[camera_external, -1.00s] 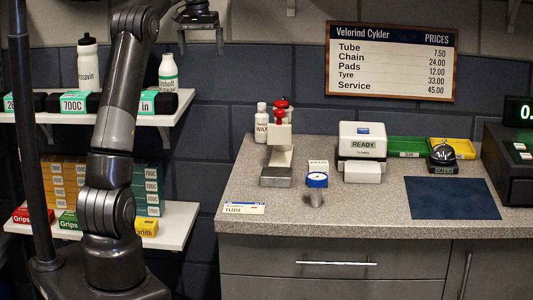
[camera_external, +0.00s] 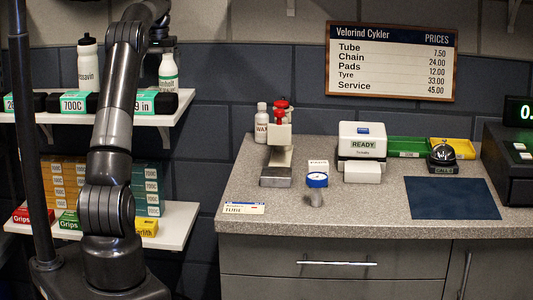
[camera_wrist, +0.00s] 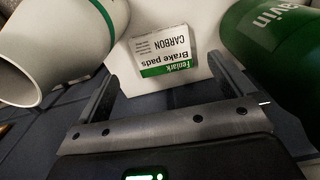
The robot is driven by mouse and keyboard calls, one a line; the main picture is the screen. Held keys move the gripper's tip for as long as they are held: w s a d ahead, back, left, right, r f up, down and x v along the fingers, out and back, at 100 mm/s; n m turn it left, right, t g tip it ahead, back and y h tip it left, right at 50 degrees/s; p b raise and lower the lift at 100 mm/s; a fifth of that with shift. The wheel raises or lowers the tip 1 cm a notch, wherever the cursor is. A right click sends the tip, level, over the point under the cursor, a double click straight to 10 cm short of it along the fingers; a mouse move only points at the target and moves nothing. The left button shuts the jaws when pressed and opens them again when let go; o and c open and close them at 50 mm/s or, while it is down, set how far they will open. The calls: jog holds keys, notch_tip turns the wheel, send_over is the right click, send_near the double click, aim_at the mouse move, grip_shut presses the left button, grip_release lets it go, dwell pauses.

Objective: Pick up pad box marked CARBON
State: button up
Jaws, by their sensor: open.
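The pad box marked CARBON (camera_wrist: 163,52) shows in the wrist view at the upper middle. It is white and green, and its print "Brake pads CARBON" appears upside down. It lies on or against a pale surface between two bottles. My gripper (camera_wrist: 163,70) is open, its two fingers on either side of the box's near end, with nothing held. I cannot tell whether a finger touches the box.
In the wrist view a white bottle (camera_wrist: 50,50) is close on the left and a green bottle (camera_wrist: 280,45) close on the right. The external view shows the shelf (camera_external: 165,117) with tyre boxes (camera_external: 75,103) and bottles, and the counter (camera_external: 375,215) on the right.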

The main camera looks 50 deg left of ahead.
notch_tip(320, 180, down, 5)
jog(key=shift+a+f, duration=0.1)
jog(key=shift+a, duration=0.05)
jog(key=c, duration=1.1)
